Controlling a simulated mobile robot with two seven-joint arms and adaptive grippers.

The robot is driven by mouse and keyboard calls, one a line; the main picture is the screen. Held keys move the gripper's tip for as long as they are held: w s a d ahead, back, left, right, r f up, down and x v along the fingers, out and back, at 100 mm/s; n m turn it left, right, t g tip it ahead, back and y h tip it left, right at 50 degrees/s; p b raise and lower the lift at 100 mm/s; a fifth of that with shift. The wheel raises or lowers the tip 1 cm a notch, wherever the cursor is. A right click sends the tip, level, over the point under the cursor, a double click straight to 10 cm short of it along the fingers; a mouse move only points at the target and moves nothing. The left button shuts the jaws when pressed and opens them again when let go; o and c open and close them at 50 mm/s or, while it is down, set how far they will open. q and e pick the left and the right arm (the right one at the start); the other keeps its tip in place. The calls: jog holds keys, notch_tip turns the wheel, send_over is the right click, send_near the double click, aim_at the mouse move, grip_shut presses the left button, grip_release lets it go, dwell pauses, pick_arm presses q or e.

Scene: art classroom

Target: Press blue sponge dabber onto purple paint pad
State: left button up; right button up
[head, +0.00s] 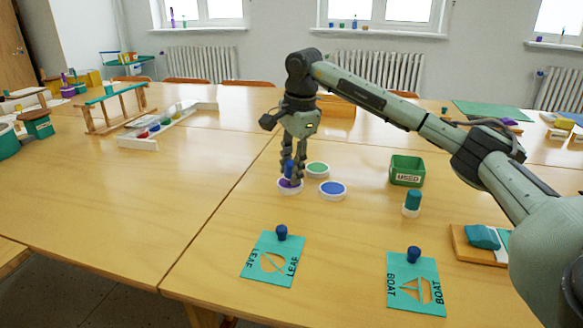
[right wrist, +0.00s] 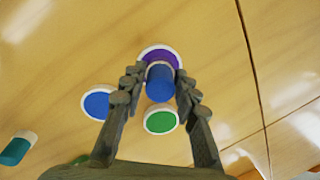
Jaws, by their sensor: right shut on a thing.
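My right gripper (head: 291,179) is shut on the blue sponge dabber (head: 289,168), pointing down. The purple paint pad (head: 284,186), a white-rimmed disc, is directly under the fingers. In the right wrist view the blue dabber (right wrist: 160,84) stands between the fingertips, and its far end overlaps the purple pad (right wrist: 156,54). The fingers hide part of the dabber's lower end in the head view, so I cannot tell whether it touches the pad. My left gripper is not in view.
A green pad (head: 318,169) and a blue pad (head: 333,189) lie close beside the purple one. A green "USED" box (head: 407,172) and a teal-topped dabber (head: 412,203) stand to the right. LEAF (head: 255,270) and BOAT (head: 400,295) stencils lie in front.

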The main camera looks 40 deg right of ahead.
jog(key=shift+r+p, duration=2.95)
jog(key=shift+r, duration=0.55)
